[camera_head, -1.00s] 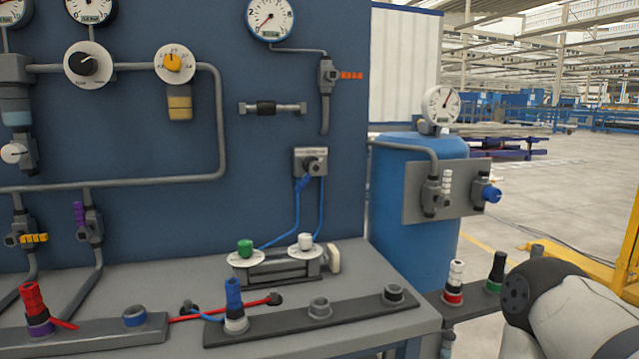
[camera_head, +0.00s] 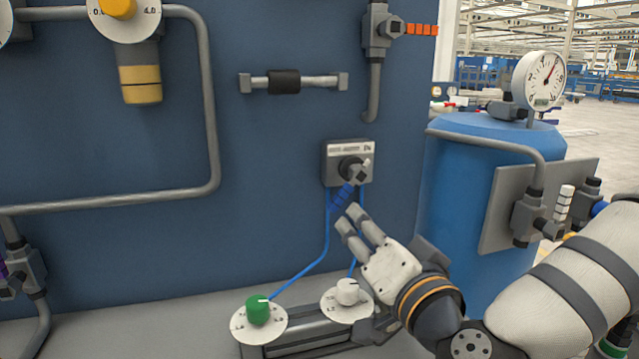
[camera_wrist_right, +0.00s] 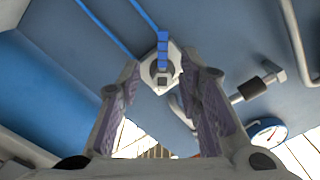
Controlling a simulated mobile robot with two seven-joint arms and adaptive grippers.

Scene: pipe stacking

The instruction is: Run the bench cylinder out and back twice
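The bench cylinder (camera_head: 310,338) is a grey unit on the bench, under a green knob (camera_head: 257,310) and a white knob (camera_head: 347,292) on round dials. Two blue hoses run from it up to a grey wall valve (camera_head: 347,162). The valve's blue lever (camera_head: 343,197) points down and left. My right gripper (camera_head: 357,220) is just below the lever, fingers pointing up at it. In the right wrist view the fingers (camera_wrist_right: 165,105) are apart, with the lever (camera_wrist_right: 162,52) beyond the gap; I cannot tell if they touch it. My forearm and hand hide the cylinder's right end. My left gripper is out of view.
A blue tank (camera_head: 467,190) with a gauge (camera_head: 538,80) stands right of the panel. A grey pipe (camera_head: 205,110) and a horizontal fitting (camera_head: 292,82) are fixed on the panel. An orange-handled valve (camera_head: 382,30) is above.

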